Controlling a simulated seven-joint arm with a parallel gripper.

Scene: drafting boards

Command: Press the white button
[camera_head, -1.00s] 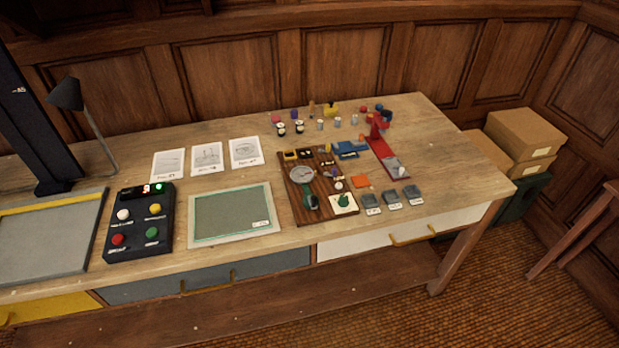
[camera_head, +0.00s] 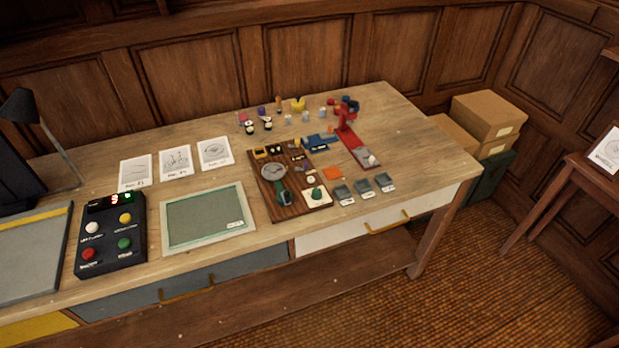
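The white button (camera_head: 92,228) is a round cap at the upper left of a black control box (camera_head: 112,262) on the left part of the table. A yellow button (camera_head: 125,218) is to its right, a red button (camera_head: 88,254) below it, and a green button (camera_head: 124,244) at the lower right. A small lit display (camera_head: 121,198) with red and green marks is at the top of the box. My gripper is not in view, and nothing covers the white button.
A green-surfaced framed board (camera_head: 205,218) lies right of the box, and a grey board (camera_head: 30,262) lies left. Behind are picture cards (camera_head: 175,163) and a dark lamp (camera_head: 20,106). A wooden board with gadgets (camera_head: 292,209) is further right. Cardboard boxes (camera_head: 488,116) stand beyond the table.

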